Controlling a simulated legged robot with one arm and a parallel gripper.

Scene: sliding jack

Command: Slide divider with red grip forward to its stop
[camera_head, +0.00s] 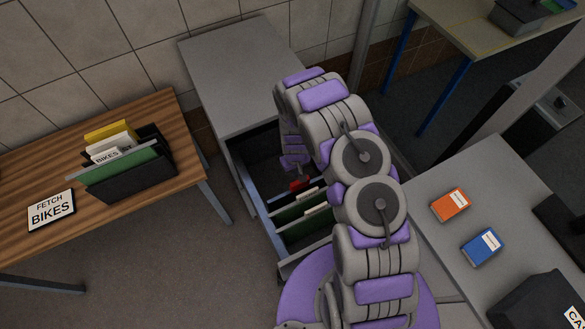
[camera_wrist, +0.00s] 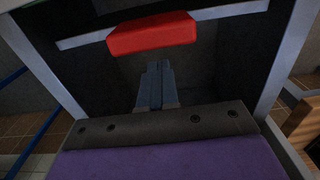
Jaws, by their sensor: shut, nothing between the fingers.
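The red grip (camera_head: 299,184) shows inside the open drawer in the head view, just below my gripper (camera_head: 295,162). In the wrist view the red grip (camera_wrist: 152,34) is a wide block at the top centre, on a pale metal rail that runs across the drawer. The divider's plate around it is dark and hard to make out. My gripper (camera_wrist: 155,84) is shut and empty, with its fingertips in front of the red grip in the picture. A gap shows between the tips and the grip; I cannot tell contact in depth.
The open drawer (camera_head: 258,205) of a grey cabinet (camera_head: 235,75) holds green folders (camera_head: 302,212) in front of the grip. Its side rails (camera_wrist: 45,62) flank my gripper. A wooden table (camera_head: 130,205) stands left, a grey desk (camera_head: 435,180) right.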

